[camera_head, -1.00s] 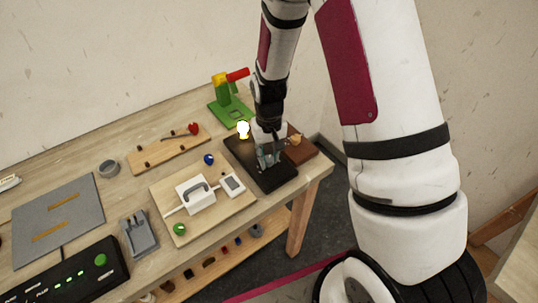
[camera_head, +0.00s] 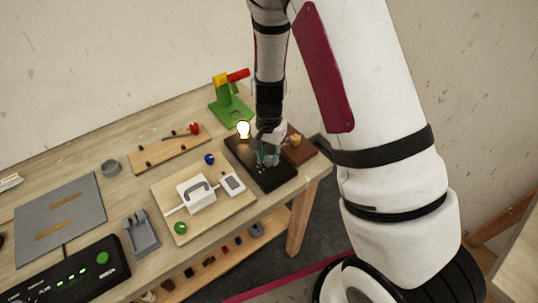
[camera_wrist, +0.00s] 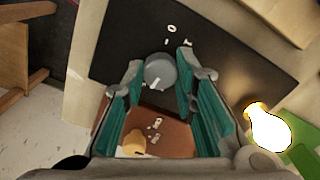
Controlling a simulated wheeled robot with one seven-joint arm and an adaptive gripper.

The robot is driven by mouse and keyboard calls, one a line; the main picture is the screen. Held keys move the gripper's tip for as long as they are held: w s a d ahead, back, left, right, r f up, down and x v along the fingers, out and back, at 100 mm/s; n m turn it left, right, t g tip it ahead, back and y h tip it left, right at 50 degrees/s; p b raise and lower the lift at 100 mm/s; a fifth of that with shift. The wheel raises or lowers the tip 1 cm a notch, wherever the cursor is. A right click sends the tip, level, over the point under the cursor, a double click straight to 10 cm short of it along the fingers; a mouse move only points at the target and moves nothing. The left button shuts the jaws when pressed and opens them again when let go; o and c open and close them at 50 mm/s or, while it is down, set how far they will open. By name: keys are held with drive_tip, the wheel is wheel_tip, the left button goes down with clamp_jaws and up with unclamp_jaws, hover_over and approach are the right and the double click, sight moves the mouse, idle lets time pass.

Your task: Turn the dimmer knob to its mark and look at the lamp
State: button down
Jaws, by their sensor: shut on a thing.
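The grey round dimmer knob (camera_wrist: 160,72) sits on a black board (camera_wrist: 110,48), between the teal fingers of my gripper (camera_wrist: 161,66) in the wrist view. The fingers are shut on its sides. Small white marks show on the board near the knob; I cannot tell how the knob's pointer lines up with them. In the head view my gripper (camera_head: 267,158) is low over the black board (camera_head: 279,180) and hides the knob. The lamp bulb (camera_head: 244,130) glows bright at the board's back left; it also shows lit in the wrist view (camera_wrist: 268,130).
A brown block (camera_head: 302,153) with a small brass-coloured piece adjoins the board's right side. A green stand with a red handle (camera_head: 238,75) is behind. A wooden board with a white handled box (camera_head: 196,191) lies left. The table's front edge is close.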

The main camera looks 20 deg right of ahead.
drive_tip(key=shift+m, duration=0.4)
drive_tip(key=c, duration=1.3)
unclamp_jaws()
wheel_tip(320, 180, up, 12)
wheel_tip(320, 180, up, 16)
drive_tip(key=n+t+y, duration=0.1)
drive_tip(key=n+t, duration=0.2)
drive_tip(key=n, duration=0.2)
hover_over(269, 158)
drive_tip(key=s, duration=0.9)
drive_tip(key=s+r+n+t+h, duration=0.1)
drive_tip(key=s+r+n, duration=0.4)
drive_tip(key=s, duration=0.7)
drive_tip(key=shift+s+r+t, duration=0.15)
drive_tip(key=shift+r+t, duration=0.6)
drive_tip(key=shift+t, duration=0.05)
